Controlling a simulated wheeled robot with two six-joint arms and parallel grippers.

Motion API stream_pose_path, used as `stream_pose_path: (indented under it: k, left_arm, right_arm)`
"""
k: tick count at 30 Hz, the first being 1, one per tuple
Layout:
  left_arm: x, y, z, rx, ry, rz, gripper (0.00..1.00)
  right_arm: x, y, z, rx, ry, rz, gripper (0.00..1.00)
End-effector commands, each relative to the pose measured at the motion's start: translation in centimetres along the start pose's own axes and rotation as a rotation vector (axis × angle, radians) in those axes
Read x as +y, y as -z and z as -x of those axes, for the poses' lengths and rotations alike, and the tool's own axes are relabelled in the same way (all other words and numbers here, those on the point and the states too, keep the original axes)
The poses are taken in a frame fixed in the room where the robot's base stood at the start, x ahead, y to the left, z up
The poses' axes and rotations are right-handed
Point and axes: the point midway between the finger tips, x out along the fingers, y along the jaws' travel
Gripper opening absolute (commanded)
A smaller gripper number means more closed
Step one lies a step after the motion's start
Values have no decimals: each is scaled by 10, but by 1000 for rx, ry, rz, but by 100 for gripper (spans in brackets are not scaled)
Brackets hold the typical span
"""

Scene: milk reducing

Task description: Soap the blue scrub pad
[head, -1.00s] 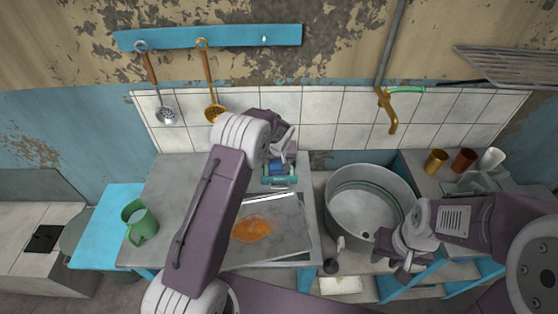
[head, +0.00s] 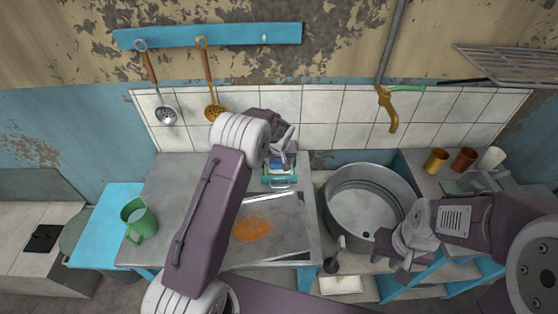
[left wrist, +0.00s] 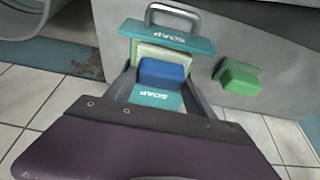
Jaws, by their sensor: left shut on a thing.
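The blue scrub pad (left wrist: 162,73) is between the fingers of my left gripper (left wrist: 161,92), which is shut on it. The pad is over a teal soap dish (left wrist: 200,45) marked SOAP, with a metal handle. A pale soap bar (left wrist: 150,55) shows beside the pad; I cannot tell whether they touch. In the head view, the left gripper (head: 284,150) is above the dish (head: 280,181), with the blue pad (head: 275,159) partly hidden. My right gripper (head: 400,257) is by the front of the big metal basin; its finger gap is unclear.
A green block (left wrist: 239,77) lies beside the dish. A metal tray with an orange stain (head: 275,222) is in front. The large basin (head: 347,210) stands right of the counter.

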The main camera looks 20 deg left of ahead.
Motion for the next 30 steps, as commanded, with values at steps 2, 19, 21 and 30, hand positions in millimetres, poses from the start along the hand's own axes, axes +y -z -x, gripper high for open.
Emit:
stream_pose_path:
  k: [2, 19, 21, 30]
  left_arm:
    - [0, -1, -1, -3, 1, 0, 30]
    - [0, 2, 7, -3, 1, 0, 30]
    - [0, 5, 14, -2, 1, 1, 30]
    - [0, 17, 42, -2, 0, 1, 30]
  right_arm:
    - [0, 0, 0, 0, 0, 0, 32]
    - [0, 1, 7, 0, 0, 0, 32]
    - [0, 1, 12, 0, 0, 0, 32]
    - [-1, 3, 32, 0, 0, 0, 32]
